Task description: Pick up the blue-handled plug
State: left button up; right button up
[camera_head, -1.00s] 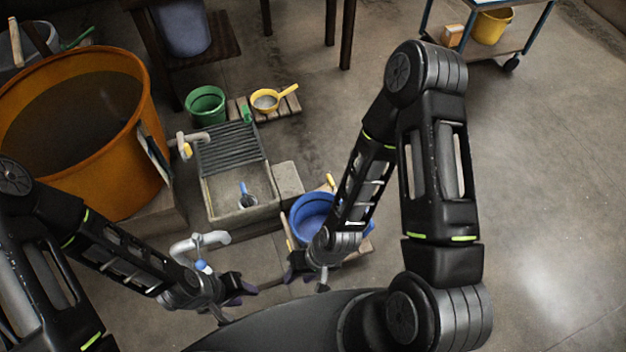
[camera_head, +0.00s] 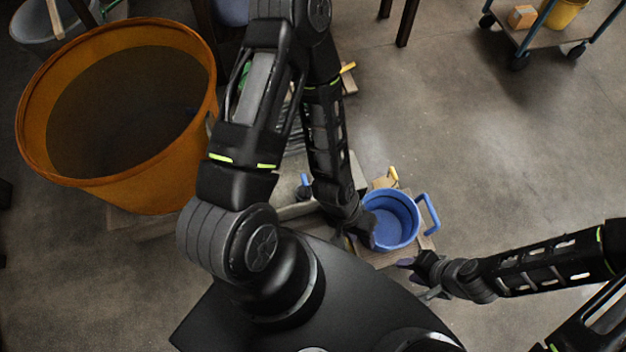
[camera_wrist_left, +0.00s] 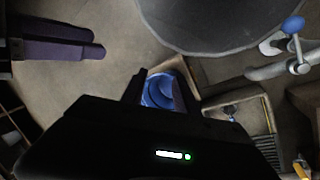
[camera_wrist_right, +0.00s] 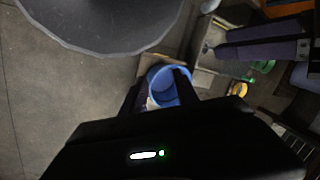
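The blue-handled plug (camera_head: 304,181) stands in the concrete basin (camera_head: 296,211), its blue handle showing beside my left arm; most of the basin is hidden by that arm. In the left wrist view the plug (camera_wrist_left: 229,111) shows small in the basin, right of centre. My left gripper (camera_head: 359,234) hangs between the basin and the blue bucket, to the right of the plug and apart from it. In its wrist view its fingers stand apart with nothing held. My right gripper (camera_head: 413,272) is below the bucket's right side, its fingers apart and empty.
The blue bucket (camera_head: 391,219) with a raised handle stands right of the basin. A large orange tub (camera_head: 120,176) stands left. A white pipe with a blue knob (camera_wrist_left: 293,25) is near the basin. The floor at right is clear; a wheeled cart (camera_head: 540,38) stands far right.

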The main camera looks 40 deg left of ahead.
pick_arm(q)
jog(key=shift+d, duration=0.1)
jog(key=shift+o, duration=1)
jog(key=shift+w+f, duration=0.1)
jog(key=shift+f, duration=0.2)
jog(key=n+g+y+b, duration=0.2)
jog(key=n+y+b, duration=0.55)
jog(key=b, duration=2.25)
send_near(305, 187)
jog(key=w+a+n+h, duration=0.1)
jog(key=w+a+h, duration=0.1)
jog(key=w+a, duration=0.15)
jog(key=shift+s+a+f+b, duration=0.15)
jog(key=shift+s+f, duration=0.1)
jog(key=shift+f, duration=0.45)
jog(key=shift+s+a+f+b, duration=0.15)
jog(key=shift+s+f, duration=0.05)
jog(key=shift+f, duration=0.45)
pick_arm(e)
notch_tip(305, 187, down, 31)
jog(key=w+d, duration=0.1)
jog(key=shift+w+d+r+t, duration=0.2)
jog(key=shift+w+d+t, duration=0.1)
jog(key=shift+w+d, duration=0.1)
pick_arm(q)
jog(key=shift+f, duration=0.1)
